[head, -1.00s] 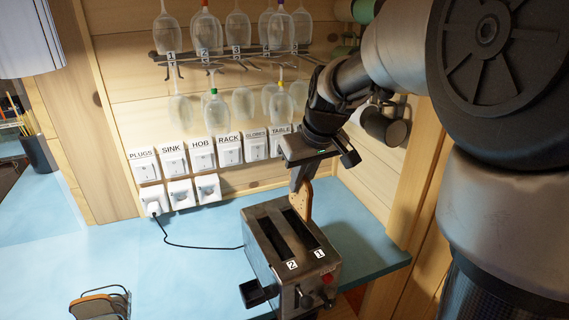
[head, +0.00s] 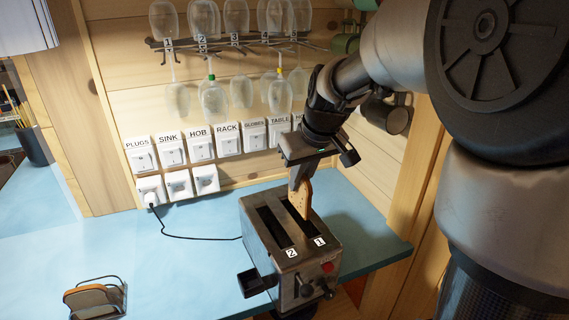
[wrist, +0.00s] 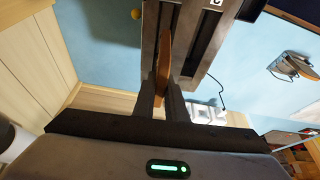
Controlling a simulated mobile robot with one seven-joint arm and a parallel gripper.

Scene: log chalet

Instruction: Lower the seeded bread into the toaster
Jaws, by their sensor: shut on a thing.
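The seeded bread (head: 301,197) is a thin brown slice held upright by my gripper (head: 299,180). Its lower part is at the toaster's slot marked 1, and appears to be inside it. The metal toaster (head: 308,262) has two long dark slots, labelled 1 and 2; slot 2 looks empty. In the wrist view my gripper (wrist: 166,100) is shut on the bread (wrist: 165,62), whose edge lines up along one slot of the toaster (wrist: 150,45). How deep the slice sits is hard to tell.
A wire rack (head: 95,298) with a bread slice stands at the front left of the blue counter (head: 100,250). Labelled wall switches (head: 200,148) and hanging glasses (head: 235,60) are behind. A black cord (head: 190,238) runs to the toaster.

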